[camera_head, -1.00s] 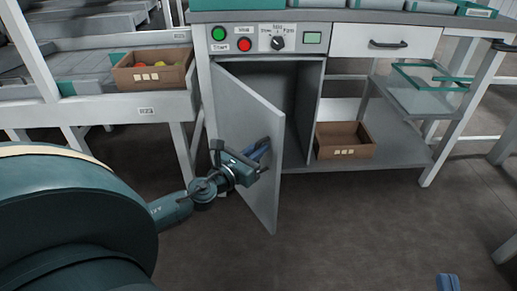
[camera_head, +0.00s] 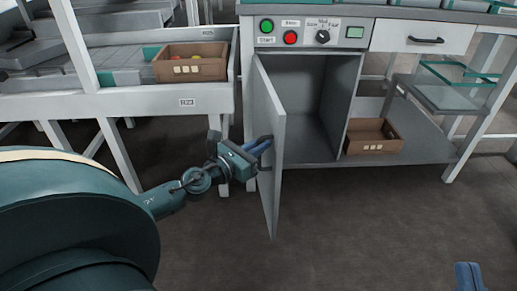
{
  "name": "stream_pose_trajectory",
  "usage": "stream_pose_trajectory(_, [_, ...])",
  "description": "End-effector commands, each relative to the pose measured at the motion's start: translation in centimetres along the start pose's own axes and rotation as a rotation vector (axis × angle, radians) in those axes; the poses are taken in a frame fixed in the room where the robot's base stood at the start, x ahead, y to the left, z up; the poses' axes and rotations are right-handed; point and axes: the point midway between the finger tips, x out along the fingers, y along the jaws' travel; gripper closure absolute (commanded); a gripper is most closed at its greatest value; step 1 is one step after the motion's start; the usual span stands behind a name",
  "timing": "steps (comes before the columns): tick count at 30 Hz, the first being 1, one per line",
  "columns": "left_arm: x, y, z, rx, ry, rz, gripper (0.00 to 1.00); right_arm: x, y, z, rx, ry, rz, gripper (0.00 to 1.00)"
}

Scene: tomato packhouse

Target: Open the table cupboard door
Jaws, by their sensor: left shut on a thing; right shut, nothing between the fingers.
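The cupboard door (camera_head: 267,140) under the control panel stands wide open, hinged on its left side and swung out toward me. The cupboard interior (camera_head: 305,105) shows as an empty grey space. My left gripper (camera_head: 262,150) is at the door's outer free edge, shut on the door handle (camera_head: 264,167), which is mostly hidden by the fingers. My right gripper (camera_head: 468,277) shows only as a blue fingertip part at the bottom right edge, shut and empty, away from the door.
A brown crate (camera_head: 372,146) stands on the lower shelf right of the cupboard. Another crate (camera_head: 190,69) with tomatoes sits on the left conveyor bench. A drawer (camera_head: 424,37) is closed at upper right. The floor (camera_head: 350,220) in front is clear.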

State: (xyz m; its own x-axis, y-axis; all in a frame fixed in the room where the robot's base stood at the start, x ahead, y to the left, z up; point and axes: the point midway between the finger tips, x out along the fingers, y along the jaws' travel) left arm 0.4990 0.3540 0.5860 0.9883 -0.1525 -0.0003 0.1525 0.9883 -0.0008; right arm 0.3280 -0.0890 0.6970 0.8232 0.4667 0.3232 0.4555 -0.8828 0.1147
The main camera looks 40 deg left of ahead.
Motion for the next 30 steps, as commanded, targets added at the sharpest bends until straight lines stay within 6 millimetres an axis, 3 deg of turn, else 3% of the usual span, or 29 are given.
stream_pose_trajectory(20, [0.15,0.48,0.17,0.002,-0.004,-0.02,1.0,0.54,0.48,-0.62,-0.032,0.045,-0.001,1.0])
stream_pose_trajectory(21, [0.15,0.48,0.17,0.002,-0.004,-0.02,0.86,0.54,0.48,-0.61,-0.032,0.044,-0.001,1.0])
stream_pose_trajectory(24, [0.14,0.43,0.15,0.002,-0.003,-0.021,0.78,0.53,0.47,-0.58,-0.032,0.043,-0.001,1.0])
stream_pose_trajectory(30, [0.12,0.31,0.1,0.002,-0.002,-0.024,0.74,0.44,0.43,-0.44,-0.03,0.038,-0.001,1.0])
